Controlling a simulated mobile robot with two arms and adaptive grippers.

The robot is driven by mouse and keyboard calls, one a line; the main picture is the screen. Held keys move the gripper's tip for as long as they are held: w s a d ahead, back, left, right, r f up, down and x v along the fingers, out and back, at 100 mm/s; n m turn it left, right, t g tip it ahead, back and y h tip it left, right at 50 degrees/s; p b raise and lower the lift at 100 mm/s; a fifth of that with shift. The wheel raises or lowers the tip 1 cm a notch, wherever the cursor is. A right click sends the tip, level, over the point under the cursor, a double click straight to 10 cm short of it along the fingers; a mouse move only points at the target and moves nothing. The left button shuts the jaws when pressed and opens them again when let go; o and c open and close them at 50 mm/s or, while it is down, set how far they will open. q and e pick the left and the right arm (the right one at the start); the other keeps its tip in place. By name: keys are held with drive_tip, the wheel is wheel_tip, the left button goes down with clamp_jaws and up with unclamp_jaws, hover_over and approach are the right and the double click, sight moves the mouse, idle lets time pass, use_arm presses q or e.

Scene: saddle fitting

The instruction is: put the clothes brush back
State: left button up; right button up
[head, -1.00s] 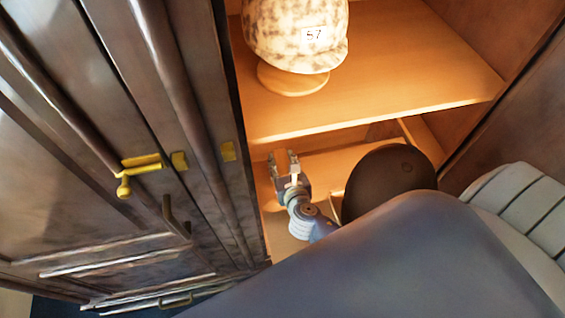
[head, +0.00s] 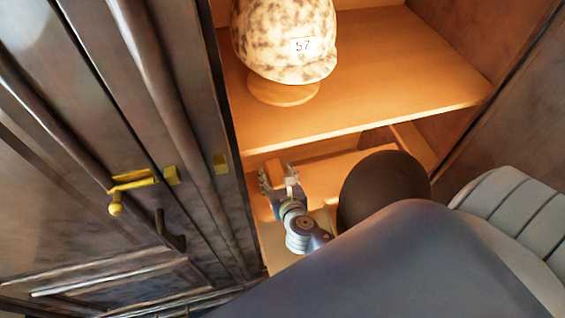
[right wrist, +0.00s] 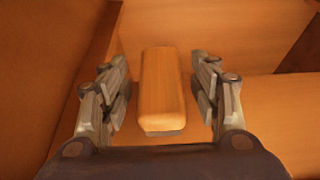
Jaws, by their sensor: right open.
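The clothes brush (right wrist: 162,90) is a wooden block that lies between the two open fingers of my right gripper (right wrist: 162,98) in the right wrist view. A dark strip shows along its near lower edge. There is a gap on each side, so the fingers do not touch it. In the head view my right gripper (head: 278,180) is inside the cabinet, below the upper shelf, with the brush (head: 274,166) at its fingers. My left gripper is not in view.
A mottled cap marked 57 (head: 284,40) sits on a wooden stand (head: 283,90) on the upper shelf (head: 400,85). The shelf's front edge lies above my right gripper. A dark cabinet door with a yellow latch (head: 133,180) stands at the left. A dark round object (head: 382,185) is right of my gripper.

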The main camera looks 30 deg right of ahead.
drive_tip(key=b+v, duration=0.1)
drive_tip(key=v, duration=1)
drive_tip(key=shift+f, duration=0.1)
